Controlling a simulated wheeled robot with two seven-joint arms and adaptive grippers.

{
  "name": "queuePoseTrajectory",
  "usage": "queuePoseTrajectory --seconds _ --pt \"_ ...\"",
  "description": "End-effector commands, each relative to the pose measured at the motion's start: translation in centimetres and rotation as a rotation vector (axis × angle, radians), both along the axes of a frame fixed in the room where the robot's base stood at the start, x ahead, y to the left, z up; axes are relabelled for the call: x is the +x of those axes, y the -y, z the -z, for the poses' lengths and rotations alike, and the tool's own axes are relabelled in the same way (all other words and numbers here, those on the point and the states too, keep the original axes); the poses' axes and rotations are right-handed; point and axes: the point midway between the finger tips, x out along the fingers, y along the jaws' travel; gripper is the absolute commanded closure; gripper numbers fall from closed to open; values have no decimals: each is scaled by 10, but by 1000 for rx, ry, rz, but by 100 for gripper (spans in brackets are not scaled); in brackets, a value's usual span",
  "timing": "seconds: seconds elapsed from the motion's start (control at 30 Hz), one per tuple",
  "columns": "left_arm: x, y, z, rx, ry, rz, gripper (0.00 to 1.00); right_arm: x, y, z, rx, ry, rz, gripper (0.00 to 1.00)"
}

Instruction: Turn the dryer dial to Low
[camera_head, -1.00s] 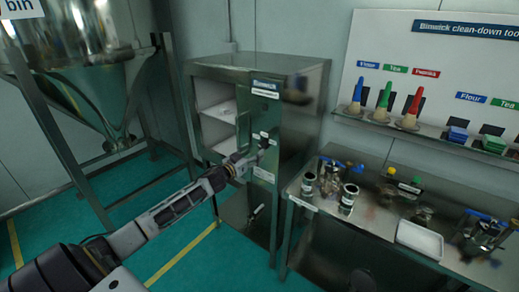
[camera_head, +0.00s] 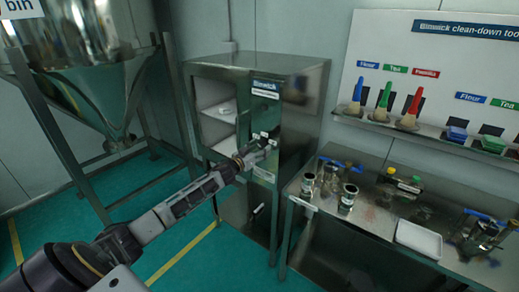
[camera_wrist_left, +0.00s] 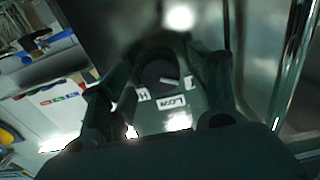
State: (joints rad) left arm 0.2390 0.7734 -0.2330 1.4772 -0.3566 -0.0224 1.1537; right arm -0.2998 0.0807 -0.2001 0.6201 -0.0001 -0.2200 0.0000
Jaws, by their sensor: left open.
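The dryer cabinet (camera_head: 300,120) stands against the back wall, with open shelves on its left and a dark front panel (camera_head: 265,108) bearing a name label. My left gripper (camera_head: 264,145) is at this panel. In the left wrist view the dryer dial (camera_wrist_left: 157,72) is a dark round knob with a pale pointer line, between the open fingers of my left gripper (camera_wrist_left: 160,80). The Low label (camera_wrist_left: 172,103) sits just below the dial, with partly visible labels either side. The pointer slants towards the right-hand label. I cannot tell whether the fingers touch the dial.
A steel bench (camera_head: 370,205) with jars, clamps and a white tray (camera_head: 419,239) stands right of the dryer. A tool board (camera_head: 430,70) with coloured brushes hangs above it. A steel hopper (camera_head: 95,90) on legs stands left. Green floor (camera_head: 195,265) is clear in front.

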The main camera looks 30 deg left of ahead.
Motion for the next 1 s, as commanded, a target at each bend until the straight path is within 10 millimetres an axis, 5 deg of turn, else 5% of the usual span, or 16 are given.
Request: queuePoseTrajectory --seconds 0.4,0.77,1.0 --pt "2 0 0 0 0 0 40 0 2 0 -2 -1 0 60" --pt "2 0 0 0 0 0 85 0 1 0 -1 -1 0 60" --pt "2 0 0 10 1 0 85 0 -2 0 2 0 1 60"
